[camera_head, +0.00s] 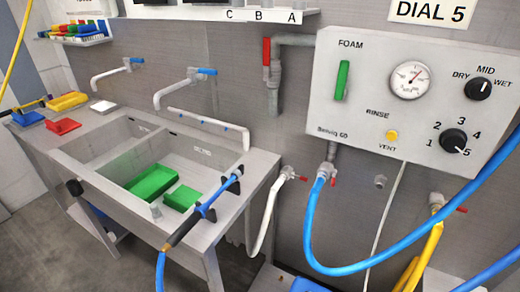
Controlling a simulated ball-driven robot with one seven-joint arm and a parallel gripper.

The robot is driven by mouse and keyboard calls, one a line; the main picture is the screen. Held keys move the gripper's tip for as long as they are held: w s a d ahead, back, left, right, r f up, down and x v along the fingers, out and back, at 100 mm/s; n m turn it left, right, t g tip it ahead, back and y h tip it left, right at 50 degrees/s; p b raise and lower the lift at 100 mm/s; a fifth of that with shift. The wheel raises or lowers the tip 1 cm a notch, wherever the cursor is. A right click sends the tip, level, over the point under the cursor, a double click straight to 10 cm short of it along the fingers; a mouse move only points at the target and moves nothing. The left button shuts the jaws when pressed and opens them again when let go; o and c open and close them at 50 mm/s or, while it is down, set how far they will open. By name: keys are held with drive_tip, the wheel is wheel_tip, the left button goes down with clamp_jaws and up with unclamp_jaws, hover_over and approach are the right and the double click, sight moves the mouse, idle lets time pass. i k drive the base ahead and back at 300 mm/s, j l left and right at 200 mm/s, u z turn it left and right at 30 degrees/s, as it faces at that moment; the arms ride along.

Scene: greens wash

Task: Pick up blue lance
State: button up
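The blue lance (220,193) lies diagonally along the right end of the sink. It has a blue shaft and a brown and dark grip section (181,232) at its lower end. It appears to rest in two black holders (206,213) on the sink's edge. A blue hose (160,272) runs down from its lower end and out of the picture. My gripper is not in this view.
The sink (104,187) holds green trays (152,183). Red, blue and yellow trays (67,101) sit on the left counter. A control panel (400,100) is on the right wall. A blue hose (345,269) and yellow hoses (425,260) loop at the right. Floor shows at lower left.

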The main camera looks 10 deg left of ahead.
sight(182, 232)
drive_tip(key=z, duration=11.25)
